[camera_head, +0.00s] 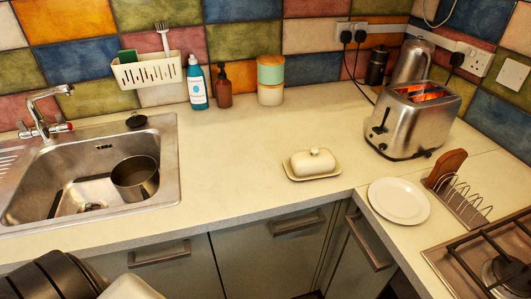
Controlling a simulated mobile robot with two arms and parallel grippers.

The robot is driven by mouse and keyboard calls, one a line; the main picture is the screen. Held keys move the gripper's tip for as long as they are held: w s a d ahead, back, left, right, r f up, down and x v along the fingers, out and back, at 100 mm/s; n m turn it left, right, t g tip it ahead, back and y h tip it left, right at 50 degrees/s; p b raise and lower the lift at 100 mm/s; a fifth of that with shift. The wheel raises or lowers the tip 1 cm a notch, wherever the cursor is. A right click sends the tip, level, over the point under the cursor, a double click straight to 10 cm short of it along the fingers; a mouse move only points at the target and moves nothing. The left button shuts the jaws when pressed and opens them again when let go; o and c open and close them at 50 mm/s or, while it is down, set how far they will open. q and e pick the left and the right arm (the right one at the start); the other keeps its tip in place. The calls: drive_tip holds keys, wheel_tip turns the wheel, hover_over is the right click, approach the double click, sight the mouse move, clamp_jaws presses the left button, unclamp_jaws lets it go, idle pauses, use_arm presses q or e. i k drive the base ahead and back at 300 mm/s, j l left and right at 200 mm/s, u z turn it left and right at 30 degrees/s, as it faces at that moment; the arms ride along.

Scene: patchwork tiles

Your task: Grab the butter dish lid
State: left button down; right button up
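The butter dish lid (311,165) is cream, with a rounded knob on top. It sits on its cream dish (318,177), which stands on the pale worktop near the inner corner of the counter. The lid covers whatever is inside. Part of my own arm, dark and ribbed with a pale piece, shows at the bottom left, far from the dish. Neither gripper's fingers are in view.
A steel toaster (412,121) with glowing slots stands behind and right of the dish. A white plate (399,201), toast rack (461,198) and hob (488,262) lie to the right. A sink (168,180) holds a pot (135,180). Worktop left of the dish is clear.

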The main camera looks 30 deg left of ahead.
sight(314, 161)
drive_tip(key=u, duration=0.6)
drive_tip(key=z, duration=0.4)
drive_tip(key=j+z, duration=0.35)
drive_tip(key=z, duration=0.15)
drive_tip(key=k+j+z, duration=0.2)
drive_tip(key=z, duration=0.25)
drive_tip(key=k+j+z, duration=0.2)
drive_tip(key=j+z, duration=0.3)
drive_tip(key=k+j, duration=0.2)
